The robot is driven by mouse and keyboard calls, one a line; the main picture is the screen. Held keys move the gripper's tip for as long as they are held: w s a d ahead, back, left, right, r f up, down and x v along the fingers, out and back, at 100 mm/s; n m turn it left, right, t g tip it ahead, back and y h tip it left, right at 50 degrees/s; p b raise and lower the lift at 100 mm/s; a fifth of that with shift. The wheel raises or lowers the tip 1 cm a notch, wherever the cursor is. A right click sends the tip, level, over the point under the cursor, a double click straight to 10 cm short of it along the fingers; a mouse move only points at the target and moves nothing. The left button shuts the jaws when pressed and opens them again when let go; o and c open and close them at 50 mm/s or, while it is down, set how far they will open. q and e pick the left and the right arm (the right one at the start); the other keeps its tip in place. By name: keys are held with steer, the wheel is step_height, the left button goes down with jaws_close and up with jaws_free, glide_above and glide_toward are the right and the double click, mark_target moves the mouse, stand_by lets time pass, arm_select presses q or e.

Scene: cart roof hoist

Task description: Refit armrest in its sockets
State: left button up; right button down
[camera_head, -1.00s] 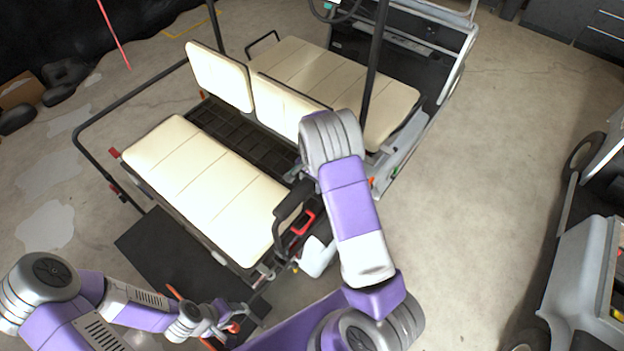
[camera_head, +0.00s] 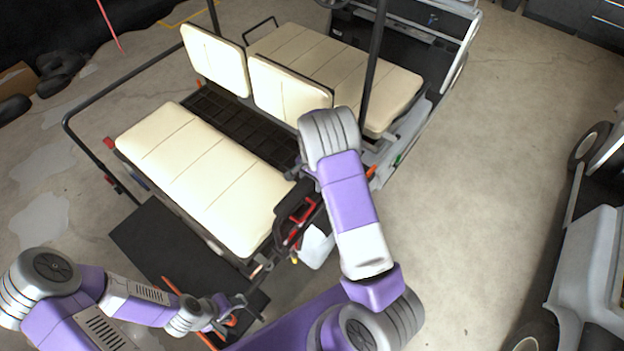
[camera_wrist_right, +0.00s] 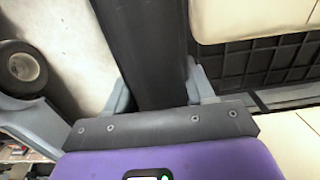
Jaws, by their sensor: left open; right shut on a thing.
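The black armrest (camera_wrist_right: 145,45) runs between the two fingers of my right gripper (camera_wrist_right: 160,88) in the right wrist view. The gripper is shut on it. In the head view the dark armrest (camera_head: 291,198) shows at the right end of the rear-facing cream seat (camera_head: 205,175), partly hidden by my right arm. I cannot tell whether its ends touch any sockets; the sockets are not clearly visible. My left gripper (camera_head: 240,304) is open and empty, low in front of the cart beside the black footplate (camera_head: 165,250).
A black side rail (camera_head: 95,108) curves around the seat's left end. Cream backrests (camera_head: 215,60) and a dark post (camera_head: 372,65) stand behind. A white container (camera_head: 316,246) hangs below the armrest. Another grey vehicle (camera_head: 590,260) is at right, with clear floor between.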

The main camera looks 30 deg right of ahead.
steer(key=shift+f, duration=0.3)
steer(key=shift+f+b, duration=0.45)
stand_by(0.7)
steer(key=shift+c, duration=1.6)
jaws_free()
step_height(320, 180, up, 8)
steer(key=shift+f, duration=0.15)
steer(key=shift+s+f, duration=0.1)
